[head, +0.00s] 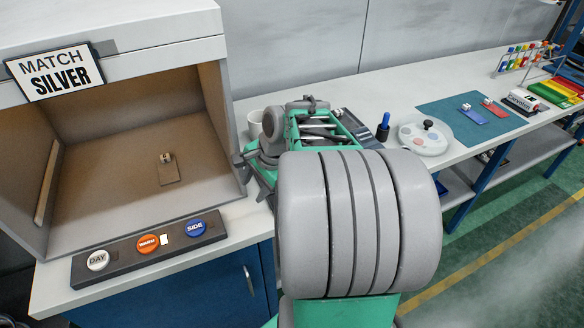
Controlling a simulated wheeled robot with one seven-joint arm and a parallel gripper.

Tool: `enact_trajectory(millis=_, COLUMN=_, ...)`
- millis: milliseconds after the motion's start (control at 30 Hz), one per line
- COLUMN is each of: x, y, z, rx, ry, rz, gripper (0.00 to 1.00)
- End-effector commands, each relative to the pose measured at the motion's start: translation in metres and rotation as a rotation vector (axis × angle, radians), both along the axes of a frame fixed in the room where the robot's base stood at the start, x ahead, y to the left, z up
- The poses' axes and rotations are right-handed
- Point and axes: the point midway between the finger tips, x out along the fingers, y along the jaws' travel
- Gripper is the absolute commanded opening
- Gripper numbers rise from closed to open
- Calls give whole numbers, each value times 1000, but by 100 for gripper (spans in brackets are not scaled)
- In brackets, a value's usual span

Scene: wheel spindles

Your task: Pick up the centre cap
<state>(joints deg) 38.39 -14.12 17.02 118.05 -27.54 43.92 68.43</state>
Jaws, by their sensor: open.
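I cannot make out for certain which thing is the centre cap. A round pale grey disc (413,142) with a dark knob and several round marks lies on the bench right of my arm. A small metallic piece on a brown card (169,174) stands inside the open booth. My gripper (252,180) is partly seen at the left of my green and grey wrist, by the booth's right edge. Its dark fingers look apart and nothing shows between them. My thick grey arm link hides part of the bench in front.
The booth (120,47) has a "MATCH SILVER" sign (55,72) and a button panel (125,262). A pale cup (255,122) and a dark blue bottle (383,127) stand near my wrist. A teal mat (450,110) holds small cards. Bare bench (400,85) lies behind.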

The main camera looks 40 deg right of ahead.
Motion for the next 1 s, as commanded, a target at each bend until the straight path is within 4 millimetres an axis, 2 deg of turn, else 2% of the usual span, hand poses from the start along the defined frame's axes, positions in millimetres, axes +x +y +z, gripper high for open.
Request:
enact_trajectory(millis=33, x=0, y=-34, z=3, rx=95, ry=6, rz=-198, gripper=45)
enact_trajectory(millis=133, x=-6, y=-96, z=3, rx=318, ry=2, rz=-606, gripper=45)
enact_trajectory(millis=200, x=-17, y=-133, z=1, rx=466, ry=-1, rz=-846, gripper=45)
enact_trajectory(millis=333, x=-35, y=-173, z=-1, rx=648, ry=-7, rz=-1113, gripper=45)
enact_trajectory(millis=467, x=-35, y=-180, z=-9, rx=703, ry=-4, rz=-1183, gripper=45)
enact_trajectory(millis=800, x=2, y=-169, z=-47, rx=700, ry=-3, rz=-1180, gripper=45)
enact_trajectory(millis=900, x=9, y=-167, z=-58, rx=698, ry=-4, rz=-1181, gripper=45)
enact_trajectory(millis=1000, x=10, y=-167, z=-61, rx=696, ry=-6, rz=-1182, gripper=45)
